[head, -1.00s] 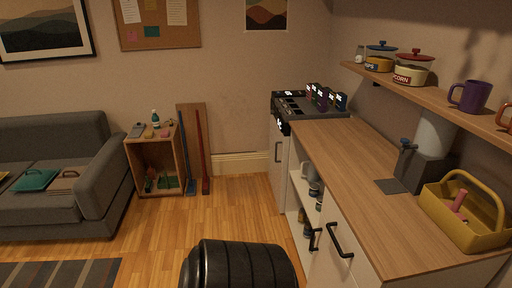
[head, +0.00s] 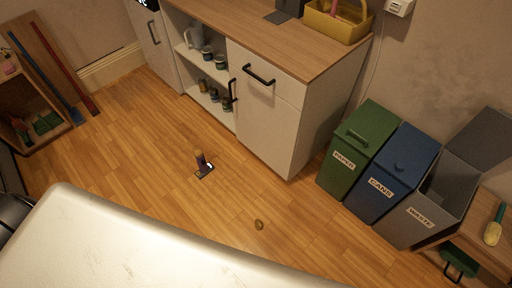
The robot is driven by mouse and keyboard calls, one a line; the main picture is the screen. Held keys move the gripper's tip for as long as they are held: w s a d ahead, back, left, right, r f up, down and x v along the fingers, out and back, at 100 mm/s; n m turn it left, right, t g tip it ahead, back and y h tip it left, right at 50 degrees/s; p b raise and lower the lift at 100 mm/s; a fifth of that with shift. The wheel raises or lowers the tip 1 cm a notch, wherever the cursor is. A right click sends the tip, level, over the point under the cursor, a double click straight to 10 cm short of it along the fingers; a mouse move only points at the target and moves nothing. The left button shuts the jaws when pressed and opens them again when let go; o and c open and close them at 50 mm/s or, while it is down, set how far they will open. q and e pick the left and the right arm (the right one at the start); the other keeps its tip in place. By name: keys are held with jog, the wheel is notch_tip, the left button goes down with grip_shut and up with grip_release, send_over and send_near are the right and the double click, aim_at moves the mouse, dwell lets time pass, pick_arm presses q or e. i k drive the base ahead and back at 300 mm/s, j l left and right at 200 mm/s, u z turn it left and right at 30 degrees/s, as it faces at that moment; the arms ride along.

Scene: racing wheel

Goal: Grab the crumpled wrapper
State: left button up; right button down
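A small crumpled, olive-gold lump (head: 258,224) lies on the wooden floor in the lower middle of the head view. It may be the wrapper, but it is too small to be sure. Neither of my grippers is in view.
Green PAPER (head: 345,165), blue CANS (head: 388,180) and grey WASTE (head: 412,222) bins stand at right; the grey one's lid is open. A white counter cabinet (head: 268,115) stands behind. A wooden stand (head: 490,245) is at far right. Floor between is mostly clear.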

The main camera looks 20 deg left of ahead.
aim_at(259, 225)
jog(key=k+j+u, duration=0.1)
jog(key=k+j, duration=0.55)
jog(key=k, duration=0.15)
jog(key=i+l, duration=0.9)
jog(key=i+u, duration=0.1)
jog(key=u, duration=0.35)
jog(key=i+l+u, duration=0.1)
jog(key=u, duration=0.35)
jog(key=i+l+u, duration=0.1)
jog(key=u, duration=0.35)
